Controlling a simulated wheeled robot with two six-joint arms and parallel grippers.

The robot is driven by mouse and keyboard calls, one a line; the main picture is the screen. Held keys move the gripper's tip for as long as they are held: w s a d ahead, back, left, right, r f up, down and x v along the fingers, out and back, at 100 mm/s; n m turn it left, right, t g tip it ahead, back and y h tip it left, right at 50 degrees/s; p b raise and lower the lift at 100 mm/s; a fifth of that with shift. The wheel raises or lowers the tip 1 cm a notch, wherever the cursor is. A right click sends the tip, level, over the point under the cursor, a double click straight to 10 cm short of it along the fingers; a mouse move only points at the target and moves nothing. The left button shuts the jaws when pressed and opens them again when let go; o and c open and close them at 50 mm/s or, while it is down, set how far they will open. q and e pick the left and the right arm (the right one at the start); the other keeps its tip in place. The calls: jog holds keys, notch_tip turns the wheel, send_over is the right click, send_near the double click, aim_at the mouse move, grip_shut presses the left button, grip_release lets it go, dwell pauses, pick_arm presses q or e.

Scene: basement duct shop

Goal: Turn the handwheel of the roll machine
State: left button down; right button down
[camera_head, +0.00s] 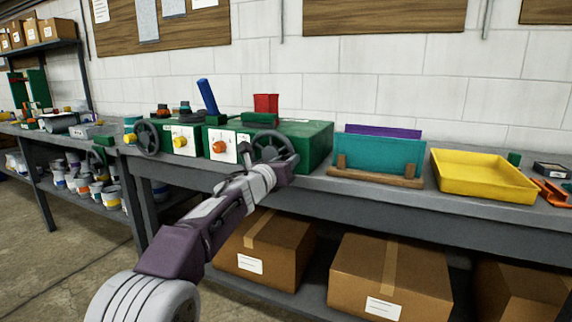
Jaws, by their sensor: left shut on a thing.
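The green roll machine (312,140) stands on the grey bench, with white front panels that carry a yellow knob (182,142) and an orange knob (219,147). One dark spoked handwheel (270,141) is on its front right. Another dark handwheel (147,138) is at its left. My left gripper (281,172) reaches up from the lower left and is shut on the lower right rim of the right handwheel. The gripper and wrist hide part of that rim and the exact finger contact. My right gripper is not in view.
To the right on the bench (345,193) are a wooden rack (375,178) with teal and purple sheets, and a yellow tray (484,176). A blue cylinder (207,96) and a red piece (266,103) stand up at the machine. Cardboard boxes (388,277) fill the shelf below.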

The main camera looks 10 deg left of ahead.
pick_arm(q)
jog(key=shift+f+m, duration=0.2)
jog(key=shift+m, duration=0.1)
jog(key=c, duration=1.1)
grip_release()
jog(key=shift+o, duration=0.2)
jog(key=shift+s, duration=0.1)
jog(key=b+v, duration=0.2)
jog(key=v, duration=0.7)
jog(key=shift+b, duration=0.3)
